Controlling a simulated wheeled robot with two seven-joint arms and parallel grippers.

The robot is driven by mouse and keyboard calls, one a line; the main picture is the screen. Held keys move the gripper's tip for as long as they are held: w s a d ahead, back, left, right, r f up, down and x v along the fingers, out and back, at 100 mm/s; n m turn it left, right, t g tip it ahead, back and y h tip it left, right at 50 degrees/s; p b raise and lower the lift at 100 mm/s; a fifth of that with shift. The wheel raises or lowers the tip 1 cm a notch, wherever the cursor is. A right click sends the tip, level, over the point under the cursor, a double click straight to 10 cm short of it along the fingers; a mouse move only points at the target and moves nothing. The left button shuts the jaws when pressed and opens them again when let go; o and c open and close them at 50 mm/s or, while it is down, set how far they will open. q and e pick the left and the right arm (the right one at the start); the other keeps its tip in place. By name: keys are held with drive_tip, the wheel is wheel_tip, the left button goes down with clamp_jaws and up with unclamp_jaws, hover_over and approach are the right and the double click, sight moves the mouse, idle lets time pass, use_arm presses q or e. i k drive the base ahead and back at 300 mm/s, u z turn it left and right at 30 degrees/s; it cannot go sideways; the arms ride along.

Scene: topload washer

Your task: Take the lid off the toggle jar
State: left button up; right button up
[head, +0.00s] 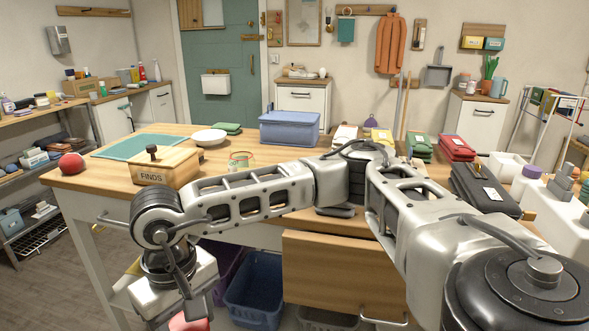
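A small clear jar (241,157) with a greenish rim stands on the wooden worktop, just behind my arm. It looks like the toggle jar. My arm hides its lower part, and I cannot make out its lid clearly. My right arm comes in from the lower right and reaches across to the left. My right gripper (188,312) hangs low at the bottom edge, in front of the worktop, well apart from the jar. Its fingertips are not clear, and a red patch shows below it. My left gripper is not in view.
A wooden FINDS box (150,177), a red ball (71,163), a white bowl (208,137) and a blue bin (290,128) stand on the worktop. Folded cloths (456,147) and a dark case (484,190) lie at right. The teal mat (140,146) is mostly bare.

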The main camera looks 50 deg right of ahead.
sight(241, 160)
drive_tip(key=u, duration=0.35)
drive_tip(key=k, duration=0.2)
drive_tip(key=z, duration=1.3)
